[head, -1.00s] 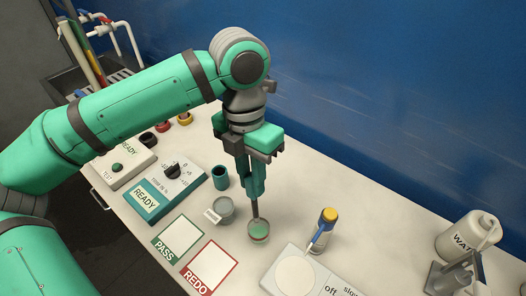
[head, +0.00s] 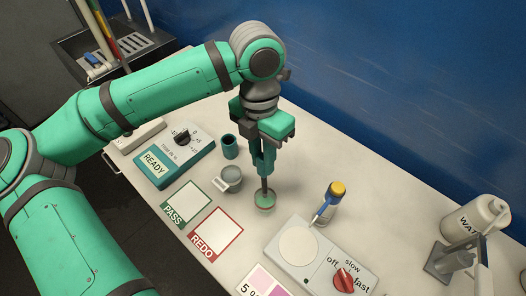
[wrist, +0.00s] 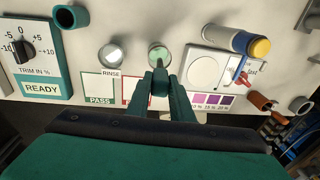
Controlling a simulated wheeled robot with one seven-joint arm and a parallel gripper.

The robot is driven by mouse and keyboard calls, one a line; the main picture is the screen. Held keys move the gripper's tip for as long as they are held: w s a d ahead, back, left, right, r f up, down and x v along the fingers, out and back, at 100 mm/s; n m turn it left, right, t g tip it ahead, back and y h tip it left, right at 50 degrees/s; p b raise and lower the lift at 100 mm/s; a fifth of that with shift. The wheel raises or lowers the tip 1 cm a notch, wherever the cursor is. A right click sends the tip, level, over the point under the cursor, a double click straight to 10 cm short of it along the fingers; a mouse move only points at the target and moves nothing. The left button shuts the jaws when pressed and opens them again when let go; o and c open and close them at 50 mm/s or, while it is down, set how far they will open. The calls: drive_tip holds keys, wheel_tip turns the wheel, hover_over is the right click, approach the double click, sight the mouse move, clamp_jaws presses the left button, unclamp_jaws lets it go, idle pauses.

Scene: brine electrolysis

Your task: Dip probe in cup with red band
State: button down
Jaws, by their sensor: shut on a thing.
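My gripper (head: 263,170) is shut on the probe (head: 264,184), a thin dark rod that points straight down. It also shows in the wrist view (wrist: 160,76), partly hidden by the fingers. A small cup with green contents (head: 264,200) stands directly below. The rod's lower end overlaps the cup's mouth; how deep it sits I cannot tell. A reddish tint shows low on this cup, too small to be sure of a band. The cup also shows in the wrist view (wrist: 158,52) ahead of the fingertips.
A grey rinse cup (head: 230,180) and a teal cup (head: 229,148) stand left of the probe. PASS (head: 185,202) and REDO (head: 215,235) cards lie in front. A stirrer plate (head: 315,258) and a yellow-capped blue tool (head: 330,203) are at right.

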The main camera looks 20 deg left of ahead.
sight(263, 176)
drive_tip(key=shift+s+d+f, duration=0.1)
drive_tip(key=shift+s+f, duration=0.05)
drive_tip(key=shift+f, duration=3.4)
idle(0.5)
drive_tip(key=shift+r, duration=5.55)
